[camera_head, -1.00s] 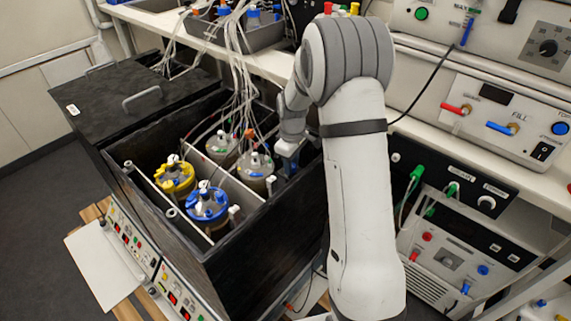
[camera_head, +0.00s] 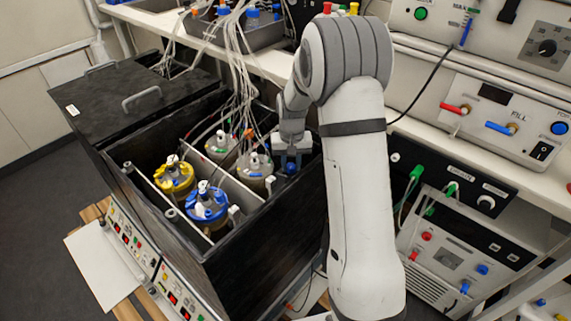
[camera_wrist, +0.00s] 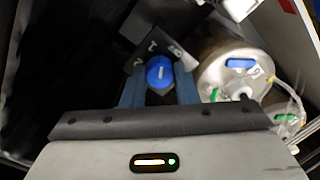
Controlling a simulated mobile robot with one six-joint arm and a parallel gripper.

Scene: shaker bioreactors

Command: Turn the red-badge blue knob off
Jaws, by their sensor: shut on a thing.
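A round blue knob (camera_wrist: 160,72) with a pale pointer line stands on a dark plate with white markings in the wrist view. My gripper (camera_wrist: 159,86) has one finger on each side of it and is shut on it. In the head view the blue knob (camera_head: 291,168) shows just below my gripper (camera_head: 292,158), at the right inner side of the black open box (camera_head: 265,223). I cannot make out a red badge on or beside the knob.
A metal-lidded vessel (camera_wrist: 233,72) stands close to the right of my gripper. Several vessels, including one with a yellow lid (camera_head: 175,177) and one with a blue lid (camera_head: 207,205), fill the box. Tubes (camera_head: 240,85) hang close to my wrist.

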